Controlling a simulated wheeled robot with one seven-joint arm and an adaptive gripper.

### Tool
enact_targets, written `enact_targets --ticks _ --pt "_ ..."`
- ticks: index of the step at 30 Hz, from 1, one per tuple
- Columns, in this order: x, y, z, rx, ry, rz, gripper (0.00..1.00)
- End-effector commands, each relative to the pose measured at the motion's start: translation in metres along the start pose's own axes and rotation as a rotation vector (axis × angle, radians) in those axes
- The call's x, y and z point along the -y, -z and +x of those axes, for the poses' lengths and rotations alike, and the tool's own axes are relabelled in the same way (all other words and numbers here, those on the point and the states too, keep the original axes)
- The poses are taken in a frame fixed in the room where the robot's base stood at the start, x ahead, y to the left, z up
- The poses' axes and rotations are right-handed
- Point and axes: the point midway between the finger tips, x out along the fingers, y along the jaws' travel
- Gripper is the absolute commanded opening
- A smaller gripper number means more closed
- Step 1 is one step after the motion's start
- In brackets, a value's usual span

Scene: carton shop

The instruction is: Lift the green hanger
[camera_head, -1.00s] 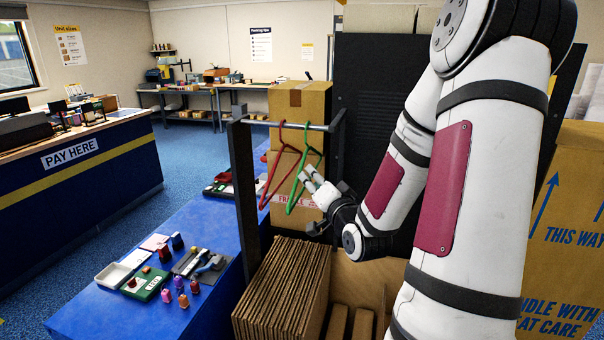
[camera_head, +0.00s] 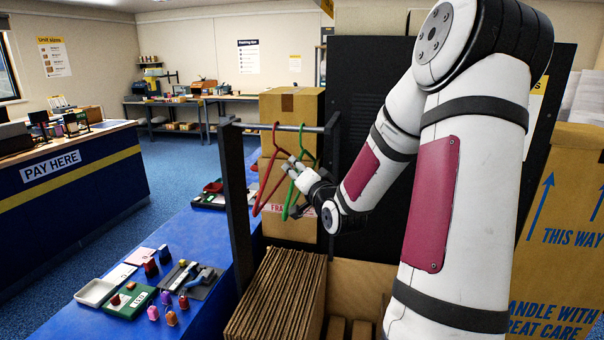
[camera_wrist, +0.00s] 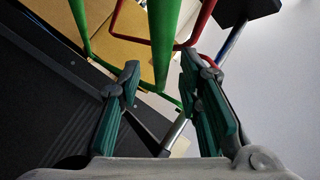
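The green hanger (camera_head: 294,199) hangs from a grey rail (camera_head: 300,128) by its hook, to the right of a red hanger (camera_head: 264,190). My gripper (camera_head: 291,164) is at the green hanger's side, with its fingertips level with the upper part of the frame. In the wrist view my gripper (camera_wrist: 160,90) is open, its two fingers well apart. A bar of the green hanger (camera_wrist: 163,40) runs down into the gap between them, touching neither finger clearly. The red hanger (camera_wrist: 205,30) shows behind, near the right finger.
Dark posts (camera_head: 237,200) hold the rail's ends. Flat cardboard sheets (camera_head: 278,295) stand below the hangers, and stacked boxes (camera_head: 292,105) stand behind. A blue table (camera_head: 190,235) with small items is at left. A tall printed carton (camera_head: 560,230) stands at right.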

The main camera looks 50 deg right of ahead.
Motion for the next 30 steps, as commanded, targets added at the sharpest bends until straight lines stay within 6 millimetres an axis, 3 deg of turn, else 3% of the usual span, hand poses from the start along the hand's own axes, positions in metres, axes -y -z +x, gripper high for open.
enact_targets --ticks 10,14,15,30 --pt "0.0003 -0.0003 0.0089 0.001 0.000 0.000 0.32" --pt "0.0003 -0.0002 0.0088 0.001 0.000 0.000 0.03" --pt "0.0003 -0.0002 0.0088 0.001 0.000 0.000 0.00" --pt "0.0047 0.0041 0.0086 -0.001 0.001 -0.002 0.00"
